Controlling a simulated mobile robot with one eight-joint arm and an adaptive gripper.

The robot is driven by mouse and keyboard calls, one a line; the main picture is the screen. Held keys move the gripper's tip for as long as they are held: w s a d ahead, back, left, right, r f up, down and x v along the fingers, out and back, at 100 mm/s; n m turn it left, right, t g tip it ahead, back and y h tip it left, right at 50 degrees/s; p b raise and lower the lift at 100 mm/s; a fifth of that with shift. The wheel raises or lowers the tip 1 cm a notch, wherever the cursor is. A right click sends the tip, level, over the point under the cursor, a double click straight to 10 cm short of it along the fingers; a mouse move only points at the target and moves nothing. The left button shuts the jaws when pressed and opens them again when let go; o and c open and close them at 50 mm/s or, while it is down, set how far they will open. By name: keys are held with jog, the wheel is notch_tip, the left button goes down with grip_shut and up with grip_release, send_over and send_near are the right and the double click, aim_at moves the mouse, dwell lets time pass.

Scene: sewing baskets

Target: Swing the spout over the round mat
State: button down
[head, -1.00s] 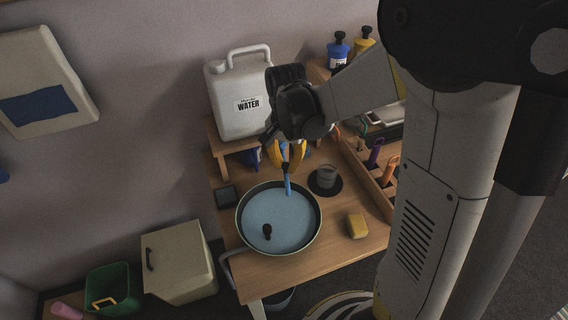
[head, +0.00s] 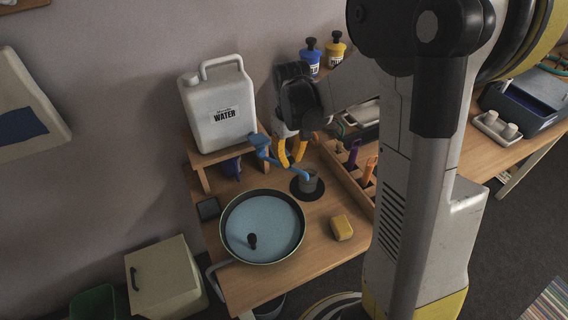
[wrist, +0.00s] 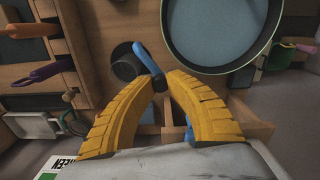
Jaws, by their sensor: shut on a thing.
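A round basin (head: 228,205) of blue water with a black knob stands left of the mat. A yellow sponge (head: 341,228) lies in front of the mat. A wooden rack (head: 347,182) with coloured handles stands at the right. The jug rests on a wooden stand (head: 204,160).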

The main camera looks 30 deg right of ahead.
jog(key=shift+w+d+n, duration=0.55)
jog(key=shift+w+n, duration=0.2)
jog(key=shift+n, duration=0.4)
jog(key=shift+w+d+n, duration=0.6)
jog(key=shift+w+n, duration=0.15)
jog(key=shift+n, duration=0.45)
jog(key=shift+w+d+n, duration=0.55)
jog(key=shift+w+n, duration=0.2)
jog(key=shift+n, duration=0.4)
jog(key=c, duration=1.3)
grip_release()
jog(key=shift+w, duration=0.1)
jog(key=shift+o, duration=0.2)
jog(key=shift+r, duration=0.1)
notch_tip(320, 180, up, 12)
